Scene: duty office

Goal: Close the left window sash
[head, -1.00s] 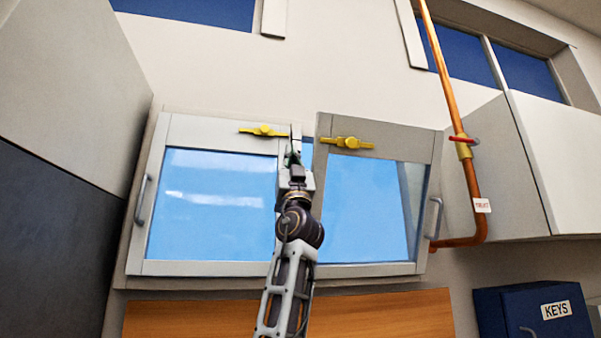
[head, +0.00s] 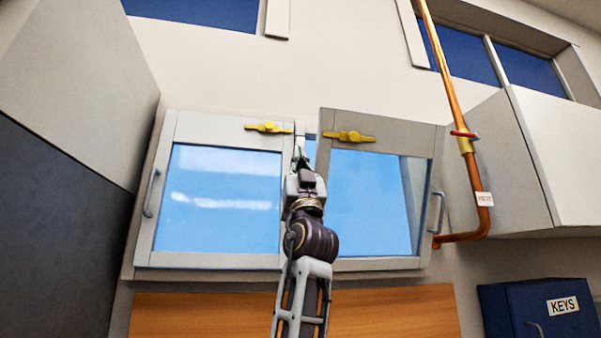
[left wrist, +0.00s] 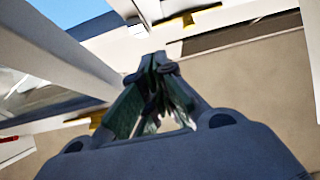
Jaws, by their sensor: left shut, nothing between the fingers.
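The left window sash (head: 153,200) has a pale grey frame, blue glass, a grey handle on its left side and a yellow latch (head: 268,127) at its top right. The right sash (head: 345,118) has its own yellow latch, and its left edge stands out in front of the left sash's plane. My left gripper (head: 300,157) is shut and empty in front of the narrow gap between the sashes. My forearm hides part of the sashes' lower inner edges. In the left wrist view the shut fingers (left wrist: 160,68) are close to pale frame bars. Contact cannot be told.
A copper pipe (head: 455,110) with a red-handled valve runs down right of the window. Cabinets flank the window on both sides. A blue KEYS box (head: 505,305) is at the lower right. A wooden panel (head: 180,313) is below the window.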

